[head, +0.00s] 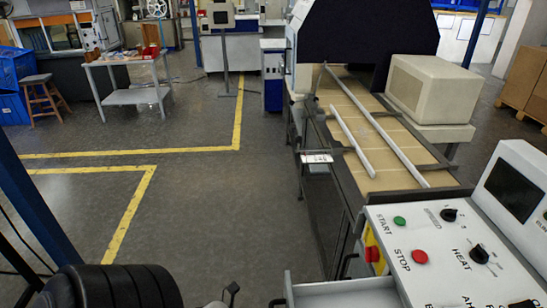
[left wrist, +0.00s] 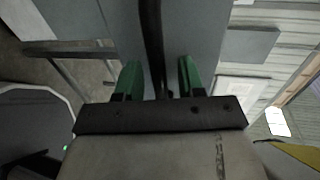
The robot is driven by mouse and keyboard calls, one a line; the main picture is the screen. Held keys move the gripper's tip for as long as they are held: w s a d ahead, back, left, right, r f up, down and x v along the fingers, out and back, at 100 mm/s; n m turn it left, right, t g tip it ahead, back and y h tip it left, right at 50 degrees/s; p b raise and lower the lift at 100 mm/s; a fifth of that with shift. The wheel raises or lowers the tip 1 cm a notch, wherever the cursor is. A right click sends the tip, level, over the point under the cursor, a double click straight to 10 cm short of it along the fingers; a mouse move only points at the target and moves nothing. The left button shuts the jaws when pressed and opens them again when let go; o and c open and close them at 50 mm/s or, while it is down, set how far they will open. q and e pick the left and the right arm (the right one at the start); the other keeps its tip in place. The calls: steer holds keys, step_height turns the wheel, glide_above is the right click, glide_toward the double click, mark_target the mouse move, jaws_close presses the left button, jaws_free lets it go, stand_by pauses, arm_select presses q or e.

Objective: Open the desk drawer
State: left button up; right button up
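In the left wrist view, my left gripper (left wrist: 160,78) has its two green fingers apart. A dark bar (left wrist: 151,35), which looks like a handle, runs between them in front of a grey panel (left wrist: 190,30). A gap shows between the bar and the right-hand finger; I cannot tell whether the left-hand finger touches it. In the head view, a pale grey, open-topped part (head: 345,294) with raised edges shows at the bottom, below the control panel. It looks like a drawer, but the frame cuts it off. My right gripper is not in view.
The control panel (head: 430,240) with buttons and a screen stands at the right. Behind it is a conveyor bed (head: 375,150) with two metal rails and a beige box (head: 430,88). The floor (head: 220,205) to the left is open, with yellow lines. A side table (head: 130,97) stands far back left.

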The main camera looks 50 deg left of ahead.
arm_select(q)
steer(key=b+v, duration=0.2)
steer(key=v, duration=0.8)
steer(key=shift+s+a, duration=0.25)
steer(key=shift+s, duration=0.05)
